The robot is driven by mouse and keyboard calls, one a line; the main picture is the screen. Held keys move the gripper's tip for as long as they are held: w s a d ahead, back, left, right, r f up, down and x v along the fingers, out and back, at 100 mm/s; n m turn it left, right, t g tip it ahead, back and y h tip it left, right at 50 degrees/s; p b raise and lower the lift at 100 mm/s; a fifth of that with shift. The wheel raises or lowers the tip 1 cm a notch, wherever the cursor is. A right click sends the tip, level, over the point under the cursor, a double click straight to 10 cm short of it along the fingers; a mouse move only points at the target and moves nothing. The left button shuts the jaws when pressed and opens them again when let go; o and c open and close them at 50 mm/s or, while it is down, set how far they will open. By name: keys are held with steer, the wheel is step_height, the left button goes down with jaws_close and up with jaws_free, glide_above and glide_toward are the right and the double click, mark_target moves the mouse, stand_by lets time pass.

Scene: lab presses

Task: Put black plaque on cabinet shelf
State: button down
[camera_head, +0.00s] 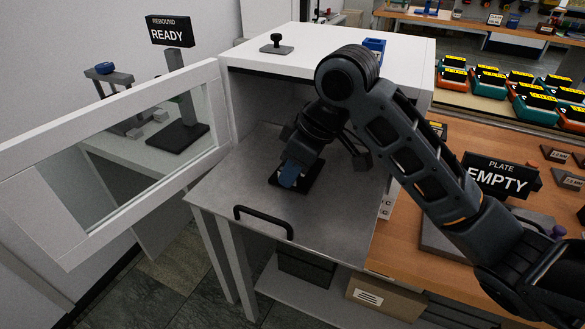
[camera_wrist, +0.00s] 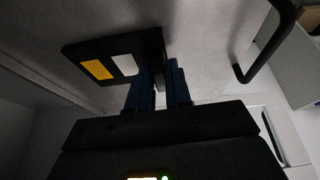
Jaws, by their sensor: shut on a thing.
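The black plaque (camera_head: 309,178) is a flat dark slab at the grey cabinet shelf (camera_head: 245,192), inside the open front of the white cabinet (camera_head: 400,50). In the wrist view the plaque (camera_wrist: 110,57) shows a yellow patch and a pale patch on one face. My gripper (camera_head: 288,178) reaches down into the cabinet opening. Its blue fingers (camera_wrist: 161,75) are shut on a small upright part at the plaque's edge. The plaque lies on or just above the shelf; I cannot tell whether it touches.
The cabinet door (camera_head: 75,165) with its window stands open at left. A black handle (camera_head: 264,222) is on the shelf's front. A READY sign (camera_head: 170,31) stands behind the door. An EMPTY sign (camera_head: 500,178) stands on the wooden bench at right. The shelf's front left is clear.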

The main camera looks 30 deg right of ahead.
steer(key=c, duration=1.1)
jaws_free()
steer(key=shift+o, duration=0.2)
steer(key=v, duration=1.2)
steer(key=shift+p, duration=0.3)
